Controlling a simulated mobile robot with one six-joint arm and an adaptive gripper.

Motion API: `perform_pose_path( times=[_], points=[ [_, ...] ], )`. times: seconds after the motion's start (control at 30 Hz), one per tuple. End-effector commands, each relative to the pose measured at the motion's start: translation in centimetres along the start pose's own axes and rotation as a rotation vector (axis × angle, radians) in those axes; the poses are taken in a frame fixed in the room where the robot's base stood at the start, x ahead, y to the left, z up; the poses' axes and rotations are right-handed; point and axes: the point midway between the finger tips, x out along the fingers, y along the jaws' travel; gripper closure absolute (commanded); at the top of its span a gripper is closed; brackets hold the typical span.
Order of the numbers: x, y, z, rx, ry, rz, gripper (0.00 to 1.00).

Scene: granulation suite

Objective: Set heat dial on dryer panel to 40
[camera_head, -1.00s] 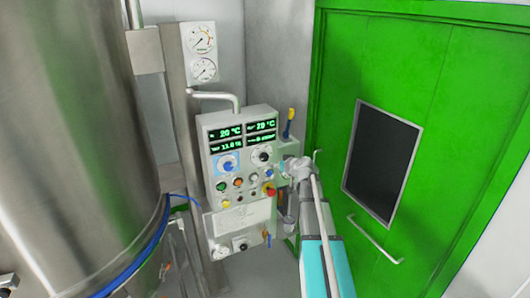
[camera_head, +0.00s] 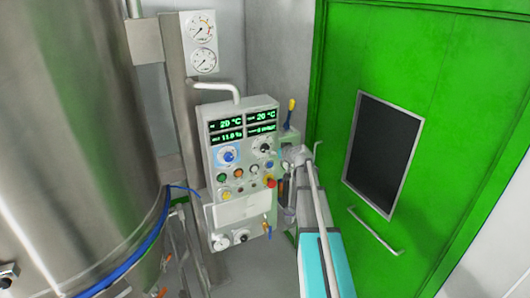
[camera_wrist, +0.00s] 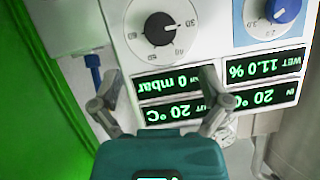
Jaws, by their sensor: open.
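The dryer panel (camera_head: 218,178) is a pale upright box with green displays, two dials and coloured buttons. The black dial (camera_head: 265,145) sits at its upper right, with a numbered scale.
A large steel vessel (camera_head: 75,140) stands left of the panel. Two gauges (camera_head: 203,43) are above it. A green door (camera_head: 440,100) with a dark window (camera_head: 383,150) and handle is on the right. A blue-and-yellow tool (camera_head: 290,110) stands beside the panel.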

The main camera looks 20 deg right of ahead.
Motion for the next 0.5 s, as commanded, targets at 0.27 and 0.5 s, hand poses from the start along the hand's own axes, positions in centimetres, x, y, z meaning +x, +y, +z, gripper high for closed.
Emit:
perform_pose_path(
  times=[0.27, 0.5],
  points=[
    [4.8, 0.2, 0.2, -0.001, -0.001, -0.001, 0.04],
    [8.1, 0.1, 0.1, -0.001, 0.000, 0.000, 0.04]
  ],
)
